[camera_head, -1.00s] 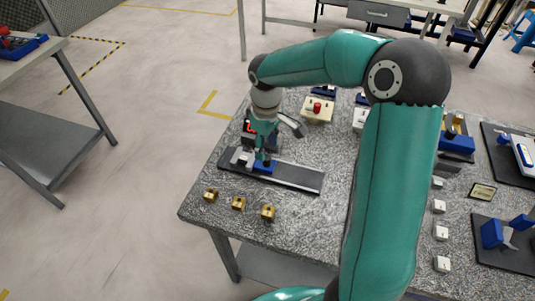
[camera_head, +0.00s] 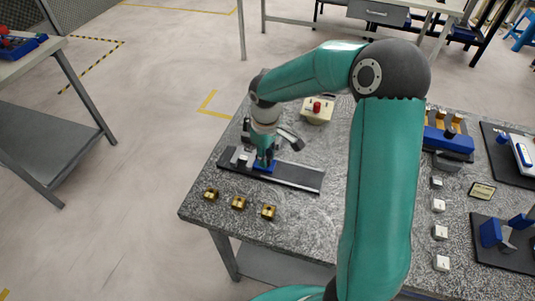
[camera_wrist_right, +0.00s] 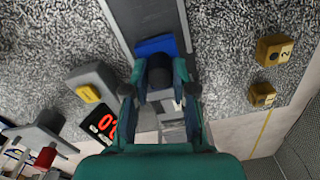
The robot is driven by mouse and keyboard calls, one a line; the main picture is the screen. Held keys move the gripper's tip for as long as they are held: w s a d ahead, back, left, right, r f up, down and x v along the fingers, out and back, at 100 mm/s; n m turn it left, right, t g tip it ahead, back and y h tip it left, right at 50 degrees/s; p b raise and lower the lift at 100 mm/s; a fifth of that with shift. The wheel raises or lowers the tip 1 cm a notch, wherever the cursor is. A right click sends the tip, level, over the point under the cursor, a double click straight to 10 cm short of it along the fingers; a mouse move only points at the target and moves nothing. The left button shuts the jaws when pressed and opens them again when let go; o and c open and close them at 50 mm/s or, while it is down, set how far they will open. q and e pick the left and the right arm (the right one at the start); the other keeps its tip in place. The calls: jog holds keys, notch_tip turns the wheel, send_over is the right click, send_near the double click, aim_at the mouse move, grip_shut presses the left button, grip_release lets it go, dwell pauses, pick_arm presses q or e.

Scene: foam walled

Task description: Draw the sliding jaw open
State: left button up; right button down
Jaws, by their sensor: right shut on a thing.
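The sliding jaw is a blue block (camera_head: 264,166) with a black knob (camera_wrist_right: 160,72) on top. It sits on a long dark rail (camera_head: 300,177) near the table's left side. My right gripper (camera_head: 265,159) is lowered over the jaw. In the right wrist view its two fingers (camera_wrist_right: 160,92) are shut on the black knob from both sides. A grey block (camera_head: 241,157) stands toward the rail's left end. The size of the gap between it and the blue jaw is hard to tell, as my gripper partly covers it. My left gripper is not in view.
A grey box with a yellow button (camera_wrist_right: 88,93) and a red-digit display (camera_wrist_right: 101,124) stands beside the rail. Several brass blocks (camera_head: 239,203) lie at the front edge. A cream box with a red knob (camera_head: 317,108) stands behind. The rail's right part is clear.

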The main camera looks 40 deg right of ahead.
jog(key=shift+s+d+b, duration=0.3)
jog(key=shift+s+d, duration=0.1)
jog(key=shift+s, duration=0.25)
jog(key=shift+s+d+b, duration=0.25)
jog(key=shift+s+d, duration=0.1)
jog(key=shift+s, duration=0.25)
jog(key=shift+s+d, duration=0.15)
jog(key=shift+s, duration=0.2)
jog(key=c, duration=0.9)
grip_release()
jog(key=shift+c, duration=0.2)
jog(key=shift+r, duration=0.1)
notch_tip(320, 180, up, 12)
